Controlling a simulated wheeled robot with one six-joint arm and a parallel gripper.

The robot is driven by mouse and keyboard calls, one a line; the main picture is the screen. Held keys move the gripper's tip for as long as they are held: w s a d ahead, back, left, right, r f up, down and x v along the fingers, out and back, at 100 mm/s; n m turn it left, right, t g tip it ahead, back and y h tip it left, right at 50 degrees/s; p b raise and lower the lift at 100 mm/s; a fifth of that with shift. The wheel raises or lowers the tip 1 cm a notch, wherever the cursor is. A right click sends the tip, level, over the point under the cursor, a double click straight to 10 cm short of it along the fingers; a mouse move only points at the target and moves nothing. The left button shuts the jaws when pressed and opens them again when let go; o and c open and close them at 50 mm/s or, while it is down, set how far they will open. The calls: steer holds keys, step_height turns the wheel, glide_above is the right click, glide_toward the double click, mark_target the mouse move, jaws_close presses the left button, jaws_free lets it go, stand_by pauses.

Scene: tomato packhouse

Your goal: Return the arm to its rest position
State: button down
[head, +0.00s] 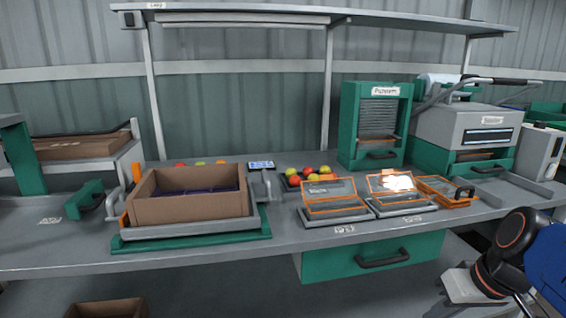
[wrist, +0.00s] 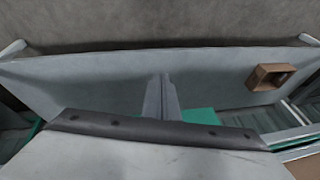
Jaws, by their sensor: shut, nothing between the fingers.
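My gripper (wrist: 161,82) shows in the middle of the wrist view as two grey fingers side by side, shut with nothing between them. It points over a pale grey surface and touches nothing that I can see. In the head view, my arm (head: 515,235) is folded at the lower right corner, in front of the bench, with a dark joint, an orange ring and a blue link. The fingers cannot be made out in the head view.
The bench (head: 290,237) holds a cardboard box (head: 190,209) on a green stand, orange-rimmed trays (head: 335,212), several tomatoes, a green cabinet (head: 347,125) and a grey machine (head: 465,128). A small brown box (wrist: 262,79) shows in the wrist view. A green drawer (head: 330,265) hangs below.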

steer(key=shift+s+a+f+m+t+h, duration=0.15)
steer(key=shift+s+a+t+h, duration=0.15)
steer(key=shift+s+a+h, duration=0.25)
steer(key=shift+s+a+f+m+t+h, duration=0.15)
steer(key=shift+s+a+t+h, duration=0.15)
steer(key=shift+s+h, duration=0.4)
steer(key=shift+r, duration=0.1)
steer(key=shift+a, duration=0.1)
